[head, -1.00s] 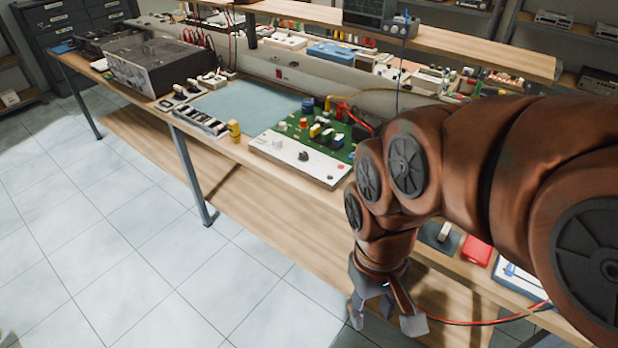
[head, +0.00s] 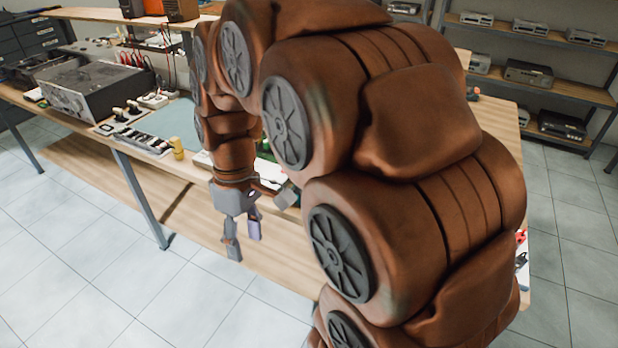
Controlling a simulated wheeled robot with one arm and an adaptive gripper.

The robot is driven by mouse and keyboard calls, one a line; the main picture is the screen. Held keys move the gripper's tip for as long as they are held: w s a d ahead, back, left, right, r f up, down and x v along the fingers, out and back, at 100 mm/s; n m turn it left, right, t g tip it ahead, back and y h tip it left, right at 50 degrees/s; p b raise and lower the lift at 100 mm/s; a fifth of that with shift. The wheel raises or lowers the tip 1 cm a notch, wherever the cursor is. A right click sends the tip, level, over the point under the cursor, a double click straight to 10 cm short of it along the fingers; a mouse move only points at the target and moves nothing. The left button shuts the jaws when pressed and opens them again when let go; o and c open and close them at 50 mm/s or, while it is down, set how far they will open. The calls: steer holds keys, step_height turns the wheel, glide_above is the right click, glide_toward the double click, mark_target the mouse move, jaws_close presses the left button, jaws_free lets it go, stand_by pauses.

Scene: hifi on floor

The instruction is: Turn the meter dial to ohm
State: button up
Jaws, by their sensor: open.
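My gripper (head: 250,225) is open and empty. It hangs with its fingers pointing down, in front of the workbench's near edge. My large brown arm covers the middle of the bench. A small part of a white panel (head: 203,159) shows behind the wrist, next to a green circuit board (head: 264,152). The dial and any ohm mark cannot be made out now. No meter can be clearly identified in this view.
The wooden workbench (head: 80,116) holds a grey instrument (head: 90,86), a power strip (head: 135,139), a yellow part (head: 178,148) and a pale green mat (head: 172,122). Shelves with devices (head: 530,73) stand at the back right. The tiled floor (head: 90,250) at front left is clear.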

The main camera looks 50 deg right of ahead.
steer(key=w+d+f+n+t+y, duration=0.15)
steer(key=w+d+n, duration=0.35)
steer(key=w+d, duration=1.05)
steer(key=d+f+n+t+y, duration=0.1)
steer(key=d+f+n, duration=0.25)
steer(key=d, duration=0.75)
steer(key=d+f+n+t, duration=0.15)
steer(key=d+f, duration=0.35)
steer(key=d, duration=0.6)
steer(key=shift+n+g, duration=0.4)
steer(key=shift+g, duration=0.1)
steer(key=shift+a+p+x, duration=0.2)
steer(key=shift+p+x, duration=0.2)
steer(key=shift+x, duration=1.4)
steer(key=shift+a+p+x, duration=0.2)
steer(key=shift+p+x, duration=0.15)
steer(key=shift+x, duration=1.4)
steer(key=shift+w+r, duration=0.15)
steer(key=shift+w, duration=0.05)
jaws_close()
